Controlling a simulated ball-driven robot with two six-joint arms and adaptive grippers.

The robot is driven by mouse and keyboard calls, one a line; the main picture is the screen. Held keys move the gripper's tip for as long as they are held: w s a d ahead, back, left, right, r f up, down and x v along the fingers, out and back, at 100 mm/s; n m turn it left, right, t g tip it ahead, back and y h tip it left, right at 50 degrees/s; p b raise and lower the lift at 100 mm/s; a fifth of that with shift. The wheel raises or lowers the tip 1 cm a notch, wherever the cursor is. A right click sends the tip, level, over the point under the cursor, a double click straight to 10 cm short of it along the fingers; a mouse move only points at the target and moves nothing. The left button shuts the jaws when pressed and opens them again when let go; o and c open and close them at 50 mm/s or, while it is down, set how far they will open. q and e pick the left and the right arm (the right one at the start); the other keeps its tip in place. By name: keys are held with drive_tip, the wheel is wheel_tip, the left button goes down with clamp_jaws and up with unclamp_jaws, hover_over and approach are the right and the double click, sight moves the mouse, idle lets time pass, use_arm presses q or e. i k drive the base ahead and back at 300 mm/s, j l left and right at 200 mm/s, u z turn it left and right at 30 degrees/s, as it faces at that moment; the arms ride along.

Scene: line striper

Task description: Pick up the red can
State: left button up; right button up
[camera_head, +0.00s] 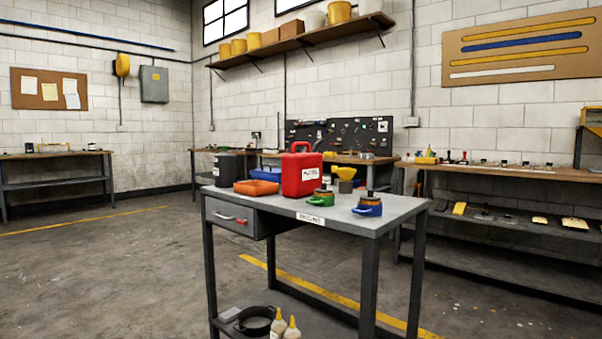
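The red can (301,172), a boxy canister with a handle on top and a white label on its front, stands upright on the grey metal workbench (268,208). It is near the middle of the bench top. An orange tray (256,187) sits just to its left, and a green-based item (321,197) stands in front of it to the right. Nothing is holding the can. Neither of my grippers shows in the head view.
A dark grey container (225,169) stands at the bench's left end. A blue-based item (369,204) stands near its right front edge, with a yellow funnel (345,173) behind. Bottles (285,328) stand on the lower shelf. Floor in front and to the left is clear.

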sight(302, 172)
drive_tip(key=i+z, duration=0.15)
drive_tip(key=i, duration=0.3)
drive_tip(key=i+j+z, duration=0.15)
drive_tip(key=i, duration=0.3)
drive_tip(key=i+j+z, duration=0.15)
drive_tip(key=i, duration=0.3)
